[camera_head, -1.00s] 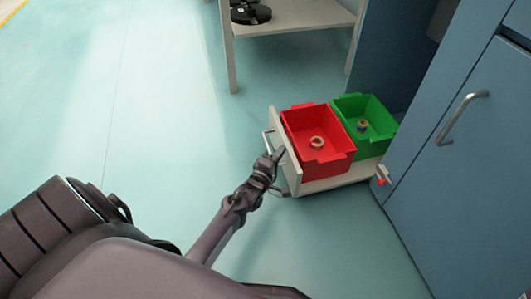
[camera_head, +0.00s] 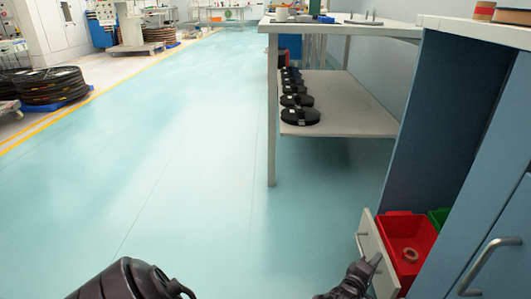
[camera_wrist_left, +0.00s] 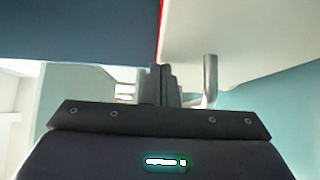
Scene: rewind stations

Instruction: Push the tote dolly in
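The tote dolly is low at the lower right in the head view, with a pale front panel (camera_head: 379,257) and a metal handle (camera_head: 361,244). It carries a red tote (camera_head: 424,236) with a small ring inside. A green tote (camera_head: 438,217) behind it is mostly hidden by the blue cabinet. My left gripper (camera_head: 374,263) is at the front panel, seemingly against it. In the left wrist view its fingers (camera_wrist_left: 165,84) look closed together, beside the handle (camera_wrist_left: 210,80), not around it. My right gripper is not in view.
The blue cabinet (camera_head: 490,230) with its own handle (camera_head: 489,262) stands right of the dolly. A pale table (camera_head: 345,110) with black reels (camera_head: 300,116) on its lower shelf stands behind. The floor to the left is clear. Dark coils (camera_head: 50,86) lie far left.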

